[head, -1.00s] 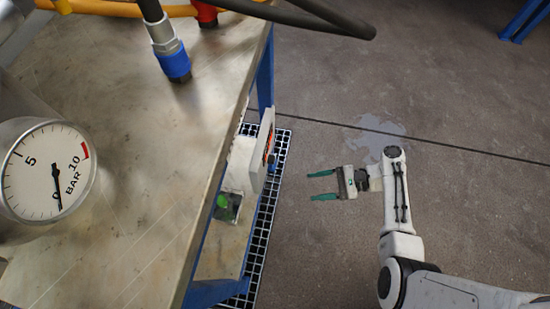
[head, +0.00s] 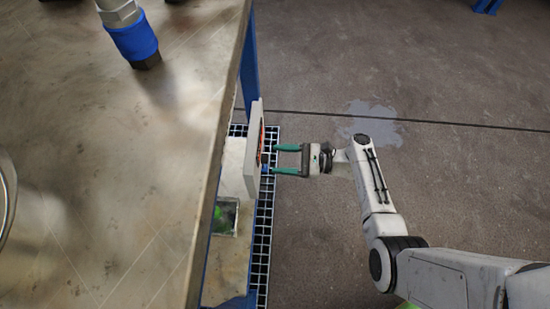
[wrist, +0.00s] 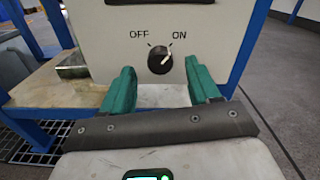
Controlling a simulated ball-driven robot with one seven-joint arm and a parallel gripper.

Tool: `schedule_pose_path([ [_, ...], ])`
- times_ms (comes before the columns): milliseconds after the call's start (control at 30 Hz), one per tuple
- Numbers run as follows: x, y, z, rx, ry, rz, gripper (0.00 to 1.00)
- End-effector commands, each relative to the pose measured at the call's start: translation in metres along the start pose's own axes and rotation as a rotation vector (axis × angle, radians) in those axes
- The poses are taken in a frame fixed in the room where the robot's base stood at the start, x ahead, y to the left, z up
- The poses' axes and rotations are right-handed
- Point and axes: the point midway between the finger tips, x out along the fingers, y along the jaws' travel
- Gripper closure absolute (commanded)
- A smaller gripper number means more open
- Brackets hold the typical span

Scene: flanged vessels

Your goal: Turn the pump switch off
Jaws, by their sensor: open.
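The pump switch is a black round knob (wrist: 160,60) on a light grey panel (wrist: 105,40), with OFF printed at its upper left and ON at its upper right. Its pale pointer mark is turned toward ON. In the head view the panel (head: 254,150) is seen nearly edge-on at the bench side, and the knob is hard to make out there. My gripper (head: 274,159) has green fingers and is open, pointing left at the panel, close to it. In the wrist view my gripper's fingers (wrist: 160,88) stand either side of and below the knob, with nothing between them.
A metal-topped bench (head: 120,190) with blue legs fills the left. A black floor grating (head: 264,225) runs under the panel. A blue-collared hose fitting (head: 134,38) stands on the bench top. The floor to the right is open, with a wet patch (head: 372,125).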

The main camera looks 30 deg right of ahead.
Motion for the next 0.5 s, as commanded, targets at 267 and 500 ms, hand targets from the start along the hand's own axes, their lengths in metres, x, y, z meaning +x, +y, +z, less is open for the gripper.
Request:
schedule_pose_path([
  [267, 0.021, 0.0, 0.0, 0.0, 0.0, 0.0, 0.39],
  [500, 0.022, 0.0, 0.0, 0.0, 0.0, 0.0, 0.39],
])
